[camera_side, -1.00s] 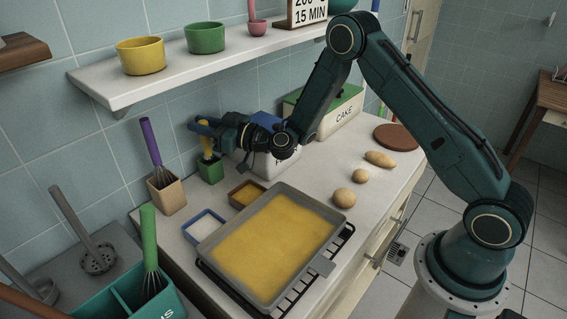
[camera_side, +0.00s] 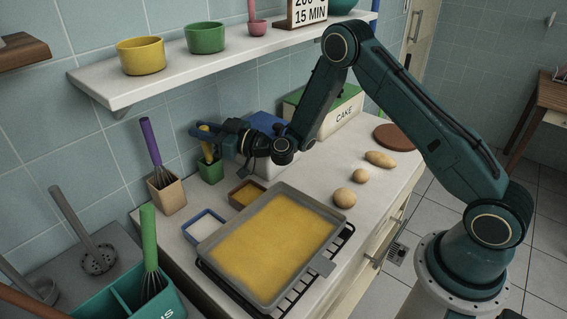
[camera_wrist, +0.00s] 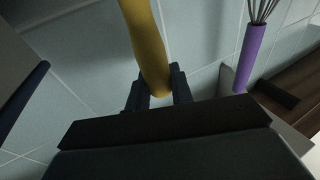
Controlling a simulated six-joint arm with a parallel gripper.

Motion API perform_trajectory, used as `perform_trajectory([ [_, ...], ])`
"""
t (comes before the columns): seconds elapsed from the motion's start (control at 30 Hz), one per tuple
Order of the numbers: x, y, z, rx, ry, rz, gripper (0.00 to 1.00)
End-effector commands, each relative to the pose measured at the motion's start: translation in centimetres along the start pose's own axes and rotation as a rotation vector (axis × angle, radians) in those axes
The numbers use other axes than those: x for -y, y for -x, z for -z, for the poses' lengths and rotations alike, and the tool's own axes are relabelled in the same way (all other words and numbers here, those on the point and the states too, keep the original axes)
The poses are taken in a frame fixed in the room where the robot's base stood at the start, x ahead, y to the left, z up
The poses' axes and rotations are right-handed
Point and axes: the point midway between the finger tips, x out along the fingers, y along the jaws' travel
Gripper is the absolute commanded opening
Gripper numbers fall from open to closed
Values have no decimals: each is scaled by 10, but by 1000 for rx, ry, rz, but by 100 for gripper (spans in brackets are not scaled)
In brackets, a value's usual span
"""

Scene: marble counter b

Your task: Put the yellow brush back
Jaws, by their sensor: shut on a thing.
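The yellow brush (camera_side: 208,151) stands roughly upright at the green pot (camera_side: 210,173) near the wall, with its lower end at the pot's mouth. How deep it sits is too small to tell. My gripper (camera_side: 206,136) reaches in from the right and is shut on the brush's handle, near its top. In the wrist view the yellow handle (camera_wrist: 148,45) lies between the two dark fingers of my gripper (camera_wrist: 158,90). The pot is not seen there.
A wooden block (camera_side: 167,192) with a purple-handled whisk (camera_side: 151,143) stands to the left. The white and blue canister (camera_side: 263,158) is close on the right. The shelf (camera_side: 180,72) is above. Small trays and a large baking tray (camera_side: 268,301) lie in front.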

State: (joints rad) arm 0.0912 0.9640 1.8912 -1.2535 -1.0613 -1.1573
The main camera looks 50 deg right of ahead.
Motion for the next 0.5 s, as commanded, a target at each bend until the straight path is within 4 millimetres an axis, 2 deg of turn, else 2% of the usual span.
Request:
perform_trajectory([
  [0.5, 0, 1, -7, 0, 0, -1, 0],
])
